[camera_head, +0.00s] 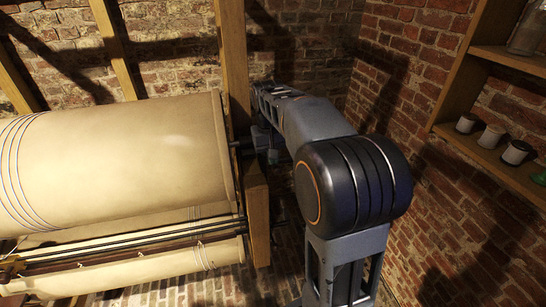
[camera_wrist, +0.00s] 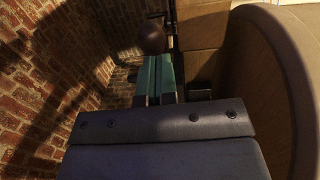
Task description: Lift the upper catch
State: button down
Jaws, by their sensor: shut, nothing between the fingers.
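My gripper (camera_wrist: 157,62) shows in the wrist view as two teal fingers lying side by side, shut with nothing between them. Just beyond the fingertips is a round brown knob (camera_wrist: 152,38), beside a thin dark upright piece. I cannot tell whether the fingertips touch the knob, or whether it belongs to the upper catch. A wooden post (camera_wrist: 203,28) stands just right of the fingers. In the head view my arm reaches behind the right side of the post (camera_head: 235,70), and the gripper is mostly hidden. I cannot pick out the catch there.
A large cream roller (camera_head: 120,150) fills the left of the head view, and its rounded end (camera_wrist: 270,75) is close on the right in the wrist view. Dark rods (camera_head: 130,255) run below it. A brick wall (camera_head: 410,60) and a shelf with small jars (camera_head: 490,136) stand right.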

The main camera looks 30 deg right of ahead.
aim_at(274, 169)
jog(key=f+t+b, duration=0.1)
jog(key=b, duration=0.2)
jog(key=s+f+t+b, duration=0.1)
jog(key=f+b, duration=0.1)
jog(key=b, duration=0.1)
jog(key=shift+s+a+t+b, duration=0.15)
jog(key=shift+t+b, duration=0.15)
jog(key=shift+b, duration=0.05)
jog(key=b, duration=0.2)
jog(key=f+t+b, duration=0.1)
jog(key=shift+s+a+t+h+b, duration=0.1)
jog(key=shift+s+t+h+b, duration=0.2)
jog(key=shift+h+b, duration=0.1)
jog(key=t+b, duration=0.1)
jog(key=b, duration=0.1)
jog(key=f+t+b, duration=0.1)
jog(key=b, duration=0.2)
jog(key=shift+s+f+h, duration=0.15)
jog(key=shift+f+h, duration=0.1)
jog(key=shift+h, duration=0.05)
jog(key=shift+f+t+b, duration=0.1)
jog(key=shift+t+b, duration=0.3)
jog(key=shift+b, duration=0.4)
